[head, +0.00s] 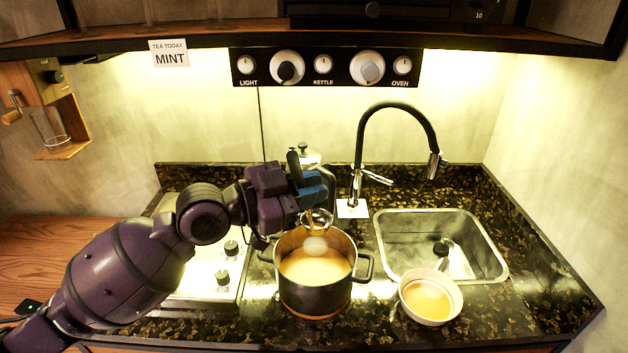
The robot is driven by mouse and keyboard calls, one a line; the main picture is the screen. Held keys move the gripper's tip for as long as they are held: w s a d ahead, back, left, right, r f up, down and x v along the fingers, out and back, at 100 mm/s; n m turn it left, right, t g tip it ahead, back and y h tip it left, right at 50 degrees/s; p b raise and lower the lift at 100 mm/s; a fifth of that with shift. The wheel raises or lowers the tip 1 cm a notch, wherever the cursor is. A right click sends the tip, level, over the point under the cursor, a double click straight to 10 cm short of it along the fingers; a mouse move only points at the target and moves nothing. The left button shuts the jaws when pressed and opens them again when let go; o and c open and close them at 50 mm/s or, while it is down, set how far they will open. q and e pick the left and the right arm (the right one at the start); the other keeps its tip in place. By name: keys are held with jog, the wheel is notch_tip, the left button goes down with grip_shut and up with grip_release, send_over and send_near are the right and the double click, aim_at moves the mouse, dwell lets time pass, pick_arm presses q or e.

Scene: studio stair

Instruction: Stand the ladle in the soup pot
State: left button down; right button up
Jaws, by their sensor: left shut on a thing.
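The soup pot (315,298) is dark, with two side handles and orange soup inside, and it stands at the front middle of the counter. My left gripper (305,200) is above the back of the pot, shut on the ladle. The pale round end of the ladle (316,245) shows below the gripper, over the pot's opening near the soup. I cannot tell whether it touches the soup. Most of the ladle's handle is hidden by the gripper. My right gripper is not in view.
A bowl of soup (430,298) stands right of the pot, in front of the sink (440,247). A tall black faucet (361,150) rises behind. Hob knobs (222,277) are left of the pot. A shelf (200,40) overhangs the back. A metal-lidded vessel (306,155) stands behind my gripper.

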pick_arm(q)
jog(key=shift+s+f+b, duration=0.1)
jog(key=shift+f+b, duration=5.15)
jog(key=shift+f, duration=2.15)
jog(key=shift+f+b, duration=0.4)
jog(key=shift+f, duration=0.4)
jog(key=shift+f+b, duration=0.3)
jog(key=shift+b, duration=0.05)
jog(key=c, duration=1)
grip_release()
